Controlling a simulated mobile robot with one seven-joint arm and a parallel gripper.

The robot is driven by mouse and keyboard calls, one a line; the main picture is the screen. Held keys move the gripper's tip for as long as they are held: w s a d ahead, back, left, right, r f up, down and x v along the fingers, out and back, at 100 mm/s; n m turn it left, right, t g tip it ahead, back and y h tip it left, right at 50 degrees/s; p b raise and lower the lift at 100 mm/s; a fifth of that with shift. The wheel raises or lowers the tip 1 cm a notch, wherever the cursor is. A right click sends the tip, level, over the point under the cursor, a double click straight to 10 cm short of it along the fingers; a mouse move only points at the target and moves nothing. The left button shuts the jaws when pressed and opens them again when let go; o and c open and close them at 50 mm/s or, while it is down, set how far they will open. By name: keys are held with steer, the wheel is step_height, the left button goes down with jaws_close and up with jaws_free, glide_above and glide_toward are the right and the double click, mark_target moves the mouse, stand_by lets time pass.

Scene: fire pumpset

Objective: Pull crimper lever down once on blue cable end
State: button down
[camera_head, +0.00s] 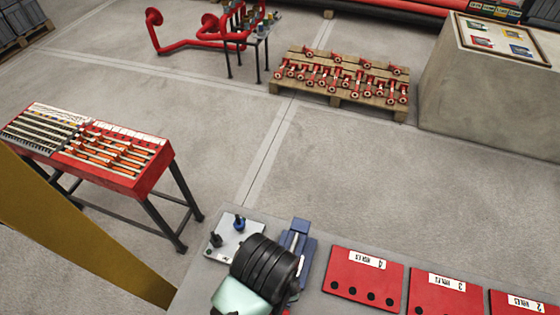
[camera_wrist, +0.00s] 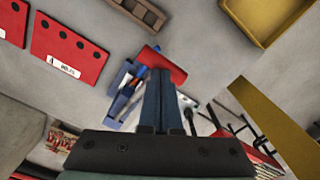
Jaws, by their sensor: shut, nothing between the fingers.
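The crimper is a blue tool (camera_head: 298,243) on the grey bench, beside my dark wrist in the head view. In the wrist view its blue body (camera_wrist: 124,88) lies left of my fingers. A red bar-like grip (camera_wrist: 165,64), which looks like its lever, lies just beyond my fingertips. My gripper (camera_wrist: 158,74) is shut and empty, its tips close to the red grip; I cannot tell whether they touch. A small bright blue piece (camera_wrist: 143,72) beside the fingers may be the cable end. My wrist hides the fingers in the head view.
Red labelled plates (camera_head: 364,277) with holes lie on the bench to the right. A light plate (camera_head: 234,238) with a blue knob is left of the crimper. A red rack table (camera_head: 100,150) stands at left, a pallet of red fittings (camera_head: 340,82) behind.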

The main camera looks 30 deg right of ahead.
steer(key=shift+s+a+f, duration=0.15)
steer(key=shift+f, duration=0.3)
steer(key=shift+s+a+f+b, duration=0.1)
steer(key=shift+a+f+b, duration=0.05)
steer(key=shift+f+b, duration=0.6)
steer(key=shift+s+a+f+b, duration=0.1)
steer(key=shift+f+b, duration=0.6)
steer(key=shift+f, duration=0.15)
steer(key=shift+f+b, duration=0.85)
steer(key=shift+f, duration=0.05)
step_height(320, 180, up, 17)
steer(key=p, duration=1.5)
steer(key=shift+r, duration=0.15)
